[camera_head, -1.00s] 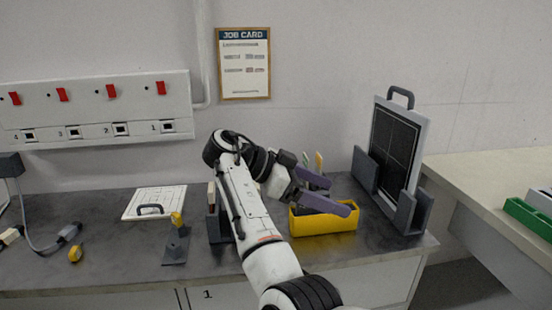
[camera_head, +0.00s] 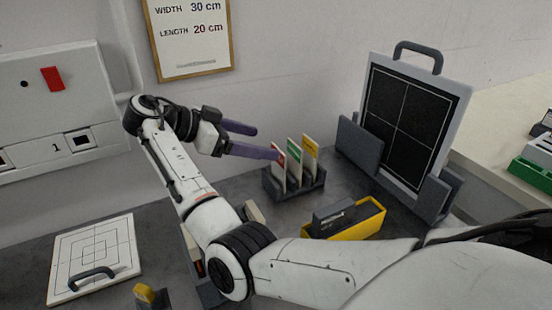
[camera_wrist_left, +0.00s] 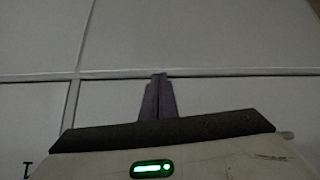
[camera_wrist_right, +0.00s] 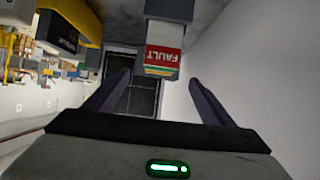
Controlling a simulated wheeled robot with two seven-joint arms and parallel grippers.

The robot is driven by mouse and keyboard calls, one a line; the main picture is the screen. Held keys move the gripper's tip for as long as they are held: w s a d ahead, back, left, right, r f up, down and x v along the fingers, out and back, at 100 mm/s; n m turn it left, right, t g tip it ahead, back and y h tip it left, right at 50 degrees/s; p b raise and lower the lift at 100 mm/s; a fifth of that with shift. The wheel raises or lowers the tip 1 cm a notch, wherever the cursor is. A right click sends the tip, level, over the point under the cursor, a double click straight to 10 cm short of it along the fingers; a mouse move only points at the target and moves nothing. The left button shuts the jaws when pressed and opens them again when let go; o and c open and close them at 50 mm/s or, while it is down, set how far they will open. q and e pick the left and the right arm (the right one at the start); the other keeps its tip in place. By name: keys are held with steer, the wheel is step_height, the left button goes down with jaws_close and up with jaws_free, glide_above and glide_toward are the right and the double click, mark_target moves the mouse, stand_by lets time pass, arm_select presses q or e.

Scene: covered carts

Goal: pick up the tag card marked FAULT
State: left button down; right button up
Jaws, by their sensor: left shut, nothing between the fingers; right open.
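The FAULT tag card (camera_wrist_right: 164,38) shows its red band and white lettering in the right wrist view. In the head view the red-banded card (camera_head: 279,163) stands upright at the left end of a dark slotted rack (camera_head: 287,192). My right gripper (camera_head: 268,143) is open and empty, just left of that card. In the right wrist view the open right fingers (camera_wrist_right: 160,82) lie on either side of the card's line, with the card a little ahead. My left gripper (camera_wrist_left: 158,80) is shut and empty in front of a pale panelled surface, outside the head view.
A green-banded card (camera_head: 294,157) and a yellow-banded card (camera_head: 310,150) stand beside it in the rack. A yellow bin (camera_head: 370,222) holding a dark item lies to the right. A framed black panel (camera_head: 410,115) stands behind. A white board (camera_head: 65,285) lies left.

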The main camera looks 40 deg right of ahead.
mark_target(278, 168)
steer(key=x, duration=0.2)
steer(key=p+x, duration=0.1)
steer(key=x, duration=0.2)
steer(key=shift+w+a+f+p, duration=0.1)
steer(key=shift+a+f+p, duration=0.15)
steer(key=shift+f+p, duration=0.1)
arm_select(q)
steer(key=shift+w+r, duration=0.2)
steer(key=shift+r, duration=0.35)
steer(key=shift+w+r, duration=0.2)
steer(key=shift+r, duration=0.35)
arm_select(e)
steer(key=shift+d+f, duration=0.3)
arm_select(q)
steer(key=shift+w, duration=0.1)
arm_select(e)
steer(key=shift+c, duration=0.3)
steer(key=c, duration=1.4)
